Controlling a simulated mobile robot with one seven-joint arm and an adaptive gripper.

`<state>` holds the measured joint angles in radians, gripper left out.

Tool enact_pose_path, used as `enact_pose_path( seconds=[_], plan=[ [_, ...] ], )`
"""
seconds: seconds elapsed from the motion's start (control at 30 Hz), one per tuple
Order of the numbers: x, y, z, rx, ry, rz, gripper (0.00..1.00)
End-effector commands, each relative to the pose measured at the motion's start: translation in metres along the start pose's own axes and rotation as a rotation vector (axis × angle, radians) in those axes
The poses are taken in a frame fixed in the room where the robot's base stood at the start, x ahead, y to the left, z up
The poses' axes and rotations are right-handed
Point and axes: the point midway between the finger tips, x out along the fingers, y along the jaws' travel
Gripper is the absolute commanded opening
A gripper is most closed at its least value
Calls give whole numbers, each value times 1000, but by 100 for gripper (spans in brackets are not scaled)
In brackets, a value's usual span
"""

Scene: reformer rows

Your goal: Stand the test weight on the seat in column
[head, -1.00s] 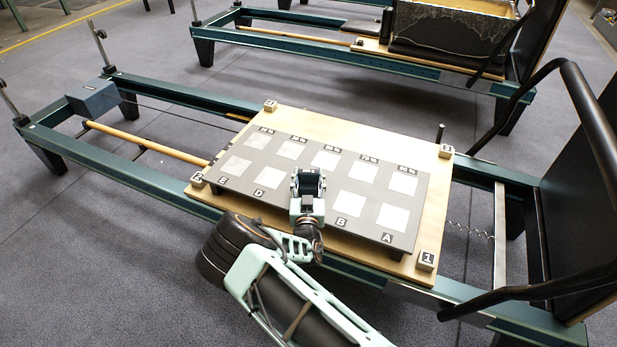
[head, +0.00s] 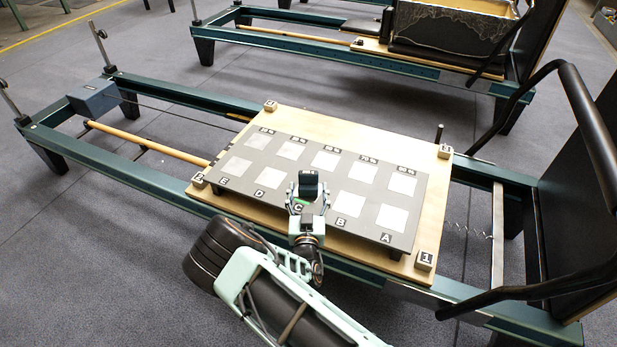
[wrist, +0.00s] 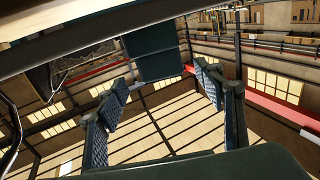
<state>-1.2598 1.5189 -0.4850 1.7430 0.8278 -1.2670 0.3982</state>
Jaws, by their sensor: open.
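The test weight (head: 308,180), a dark, rounded block, appears upright over the near seat of column C on the grey board (head: 268,202). Its base and that seat are largely hidden. My gripper (head: 308,199) is open at its near side, with a finger to either side and lower than the weight's top. In the wrist view, what looks like the weight (wrist: 152,52) shows dark between and beyond the spread fingers (wrist: 165,92). It appears apart from both fingers.
The board lies on a pale wooden plate (head: 432,225) with small numbered corner blocks. Bare near-row seats show at A (head: 392,217) and B. A dark peg (head: 439,133) stands at the right; black curved bars and a green reformer frame surround the plate.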

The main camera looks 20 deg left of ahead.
Motion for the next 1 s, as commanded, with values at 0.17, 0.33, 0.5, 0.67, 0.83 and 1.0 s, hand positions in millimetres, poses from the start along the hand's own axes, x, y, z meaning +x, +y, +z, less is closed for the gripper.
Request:
enact_pose_path(
  seconds=[0.17, 0.33, 0.5, 0.67, 0.83, 1.0],
  plan=[
    [-37, 0, -2, -1, -2, 0, 62],
    [-56, -1, -1, 1, 0, -1, 62],
    [-62, 0, 0, 1, 0, -1, 62],
    [-62, 0, 0, 1, 0, -1, 62],
    [-62, 0, 0, 1, 0, 0, 62],
    [-59, -3, -3, 2, 0, -2, 62]
  ],
)
